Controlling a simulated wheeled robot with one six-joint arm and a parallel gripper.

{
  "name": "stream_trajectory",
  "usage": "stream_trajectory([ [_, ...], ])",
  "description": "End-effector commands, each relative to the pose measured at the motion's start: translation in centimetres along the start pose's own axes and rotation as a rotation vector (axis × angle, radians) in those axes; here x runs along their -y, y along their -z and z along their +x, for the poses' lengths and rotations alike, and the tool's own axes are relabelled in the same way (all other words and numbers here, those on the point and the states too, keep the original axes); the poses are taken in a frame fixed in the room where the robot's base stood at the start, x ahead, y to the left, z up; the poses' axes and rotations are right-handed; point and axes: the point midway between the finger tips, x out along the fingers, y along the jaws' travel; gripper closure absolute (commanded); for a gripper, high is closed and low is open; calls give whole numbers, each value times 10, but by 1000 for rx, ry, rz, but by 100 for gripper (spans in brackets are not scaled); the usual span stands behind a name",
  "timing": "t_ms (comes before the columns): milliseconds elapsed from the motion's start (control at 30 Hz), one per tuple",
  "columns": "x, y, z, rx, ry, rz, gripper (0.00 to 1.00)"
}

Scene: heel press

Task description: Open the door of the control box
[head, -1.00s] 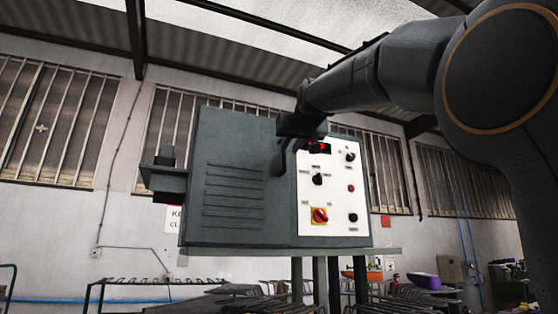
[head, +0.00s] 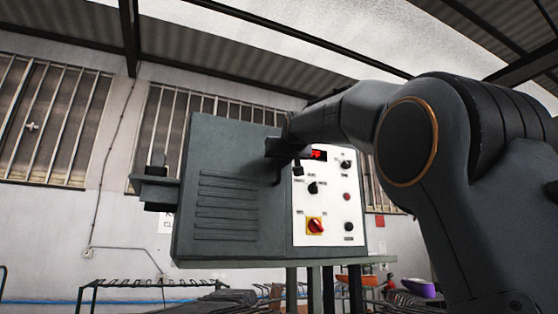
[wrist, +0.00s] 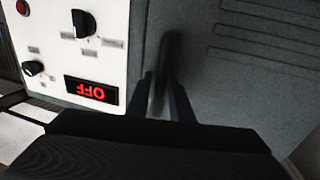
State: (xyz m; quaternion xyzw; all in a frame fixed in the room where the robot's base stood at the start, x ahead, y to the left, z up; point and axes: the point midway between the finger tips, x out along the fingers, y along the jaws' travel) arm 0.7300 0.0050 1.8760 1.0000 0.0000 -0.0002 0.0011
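The control box (head: 225,135) is a grey metal cabinet with a white control panel on its right. Its grey louvred door (head: 228,205) stands left of the panel and looks closed. A dark handle (head: 277,180) sits by the door's right edge; it also shows in the wrist view (wrist: 168,48). My gripper (wrist: 160,76) reaches it from above, at the panel's upper left. Its two fingers are close together, with the handle between them, and look shut on it. The exact finger contact is blurred and dark.
The panel (head: 325,215) carries several knobs, a red display reading OFF (wrist: 91,90) and a red-yellow switch (head: 315,226). A bracket (head: 155,185) juts from the box's left side. A green rack (head: 130,282) stands behind, lower left. My arm fills the right side.

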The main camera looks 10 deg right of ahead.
Motion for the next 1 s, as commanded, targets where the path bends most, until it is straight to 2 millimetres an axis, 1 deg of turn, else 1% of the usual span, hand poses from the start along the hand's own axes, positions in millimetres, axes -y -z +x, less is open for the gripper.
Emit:
stream_trajectory([
  [167,0,0,0,0,0,0,80],
  [200,0,0,0,0,0,0,87],
  [267,0,0,0,0,0,0,97],
  [300,0,0,0,0,0,0,100],
  [700,2,0,-4,-1,-7,-1,100],
  [867,7,-1,-12,-2,-29,-1,100],
  [1000,13,-2,-24,-2,-61,-1,100],
])
